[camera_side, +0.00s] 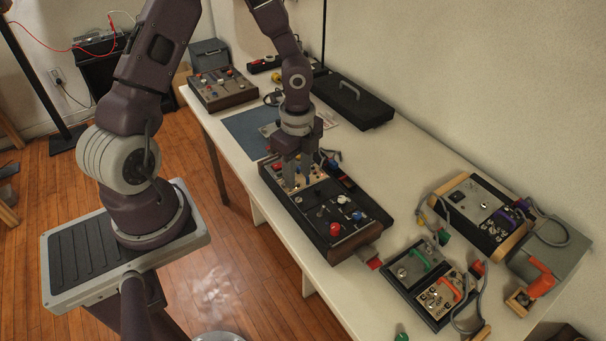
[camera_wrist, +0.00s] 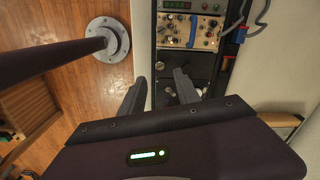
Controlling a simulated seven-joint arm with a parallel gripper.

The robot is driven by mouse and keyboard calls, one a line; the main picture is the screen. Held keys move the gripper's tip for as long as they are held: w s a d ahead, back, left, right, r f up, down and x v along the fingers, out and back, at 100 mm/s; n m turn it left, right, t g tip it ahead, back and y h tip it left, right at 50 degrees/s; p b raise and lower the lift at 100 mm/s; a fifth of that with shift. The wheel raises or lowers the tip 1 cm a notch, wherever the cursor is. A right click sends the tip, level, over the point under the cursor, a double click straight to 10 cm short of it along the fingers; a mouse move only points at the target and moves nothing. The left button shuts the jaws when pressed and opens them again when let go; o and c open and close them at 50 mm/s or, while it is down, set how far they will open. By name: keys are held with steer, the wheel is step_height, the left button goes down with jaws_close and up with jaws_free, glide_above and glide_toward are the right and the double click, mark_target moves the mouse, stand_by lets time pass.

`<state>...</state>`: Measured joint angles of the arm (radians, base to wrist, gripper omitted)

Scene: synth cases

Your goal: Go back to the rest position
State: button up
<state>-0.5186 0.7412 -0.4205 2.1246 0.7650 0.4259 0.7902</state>
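My gripper (camera_side: 297,180) hangs fingers-down over the back part of a black control box (camera_side: 330,212) on the white table. In the wrist view my gripper (camera_wrist: 160,82) has its two fingers apart with nothing between them. The box carries red, blue and white knobs and a cream panel (camera_wrist: 190,30) that shows clearly in the wrist view. The fingertips overlap the panel area in the side view; I cannot tell whether they touch it.
The white table (camera_side: 425,172) runs along the wall. A black case with a handle (camera_side: 350,100) and a knobbed box (camera_side: 222,88) stand at the back. Wooden floor (camera_side: 195,260) lies left.

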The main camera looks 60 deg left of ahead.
steer(key=s+d+r+n+t+y, duration=0.1)
steer(key=s+r+n, duration=0.25)
steer(key=r, duration=0.55)
steer(key=s+r+n+t+y, duration=0.15)
steer(key=r+n, duration=0.25)
steer(key=r, duration=0.5)
steer(key=s+d+r+n+t+h, duration=0.2)
steer(key=s+d+r+n, duration=0.5)
steer(key=s, duration=0.4)
steer(key=shift+s+r+t+h, duration=0.15)
steer(key=shift+r+t+h, duration=0.25)
steer(key=shift+t, duration=0.15)
